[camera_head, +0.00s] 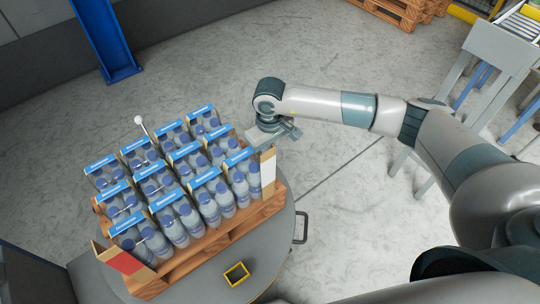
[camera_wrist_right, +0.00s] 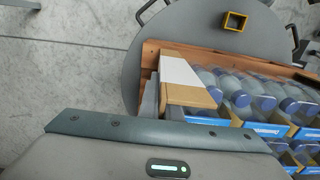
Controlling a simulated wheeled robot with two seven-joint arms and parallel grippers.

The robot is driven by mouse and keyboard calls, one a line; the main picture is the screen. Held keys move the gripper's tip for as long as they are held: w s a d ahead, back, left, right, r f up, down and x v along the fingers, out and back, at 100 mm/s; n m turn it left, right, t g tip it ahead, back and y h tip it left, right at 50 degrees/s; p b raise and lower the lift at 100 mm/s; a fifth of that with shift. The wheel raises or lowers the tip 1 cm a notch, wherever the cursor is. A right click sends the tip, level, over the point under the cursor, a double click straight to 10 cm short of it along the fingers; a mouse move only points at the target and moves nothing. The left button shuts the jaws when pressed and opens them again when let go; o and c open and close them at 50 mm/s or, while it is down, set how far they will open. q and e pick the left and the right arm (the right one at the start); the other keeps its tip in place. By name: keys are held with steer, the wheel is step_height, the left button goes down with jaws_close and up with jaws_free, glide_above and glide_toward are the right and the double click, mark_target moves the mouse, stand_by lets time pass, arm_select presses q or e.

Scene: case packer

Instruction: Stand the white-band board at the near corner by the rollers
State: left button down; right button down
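The white-band board (camera_head: 268,172) is a brown angled strip with a white middle. It stands upright at the pallet's right corner, against the bottle packs. It also shows in the right wrist view (camera_wrist_right: 184,76), close to the grey gripper parts. My right gripper (camera_head: 262,139) is just behind the board's top end, at the right edge of the load. Whether its fingers are closed on the board is hidden. A red-band board (camera_head: 125,263) stands at the pallet's near left corner. My left gripper is not in view.
Blue-labelled bottle packs fill the wooden pallet (camera_head: 222,240) on a round grey turntable (camera_head: 285,235). A yellow square holder (camera_head: 236,274) sits on its near part. A white-knobbed rod (camera_head: 139,121) rises behind the packs. Rollers (camera_head: 521,27) are at top right. Open floor lies right of the turntable.

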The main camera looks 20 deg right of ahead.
steer(key=shift+f, duration=0.2)
steer(key=c, duration=2)
jaws_free()
steer(key=shift+r, duration=0.1)
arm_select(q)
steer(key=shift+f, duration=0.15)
arm_select(e)
steer(key=shift+r, duration=0.2)
